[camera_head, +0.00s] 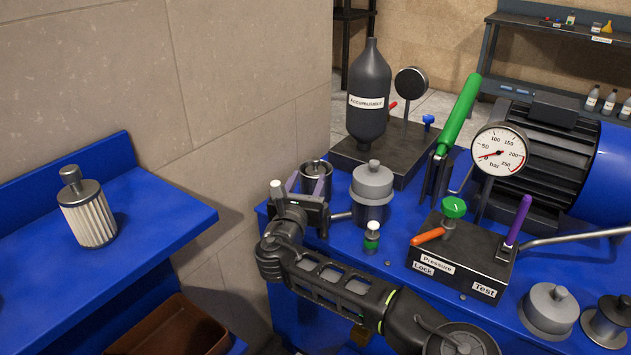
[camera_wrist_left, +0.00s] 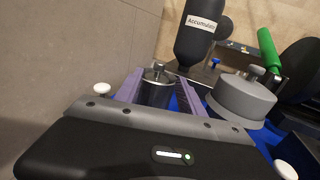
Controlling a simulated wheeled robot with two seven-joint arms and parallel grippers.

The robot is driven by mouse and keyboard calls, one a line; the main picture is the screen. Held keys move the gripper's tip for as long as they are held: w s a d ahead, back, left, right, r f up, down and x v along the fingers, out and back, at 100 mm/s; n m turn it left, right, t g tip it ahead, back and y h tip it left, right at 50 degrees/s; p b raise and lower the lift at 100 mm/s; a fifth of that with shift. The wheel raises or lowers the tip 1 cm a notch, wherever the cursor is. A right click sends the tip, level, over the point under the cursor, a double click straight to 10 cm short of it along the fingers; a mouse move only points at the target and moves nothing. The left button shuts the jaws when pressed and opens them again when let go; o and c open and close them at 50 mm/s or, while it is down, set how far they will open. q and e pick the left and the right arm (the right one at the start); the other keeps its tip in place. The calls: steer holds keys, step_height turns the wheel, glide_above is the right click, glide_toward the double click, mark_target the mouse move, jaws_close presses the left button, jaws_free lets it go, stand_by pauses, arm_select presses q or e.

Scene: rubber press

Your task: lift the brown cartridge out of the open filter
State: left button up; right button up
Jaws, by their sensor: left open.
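My left gripper (camera_head: 306,185) is open at the left end of the blue bench, with purple fingers. In the left wrist view its fingers (camera_wrist_left: 160,88) stand on either side of a dark metal cylinder with a knobbed metal top (camera_wrist_left: 157,74). This looks like the open filter with the cartridge's cap in it; the same top shows in the head view (camera_head: 317,168). I cannot see whether the fingers touch it. Brown pleats are not visible. A white pleated cartridge (camera_head: 90,218) with a metal cap stands on the blue shelf at left. My right gripper is not in view.
The black accumulator (camera_head: 369,90) rises behind. A valve block (camera_head: 462,255) with levers stands right. A brown bin (camera_head: 172,328) sits below the shelf.

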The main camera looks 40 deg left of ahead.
mark_target(315, 163)
arm_select(q)
steer(key=shift+x, duration=0.9)
steer(key=shift+w, duration=0.15)
steer(key=x, duration=0.5)
steer(key=shift+b, duration=0.35)
steer(key=shift+c, duration=0.5)
jaws_close()
stand_by(0.4)
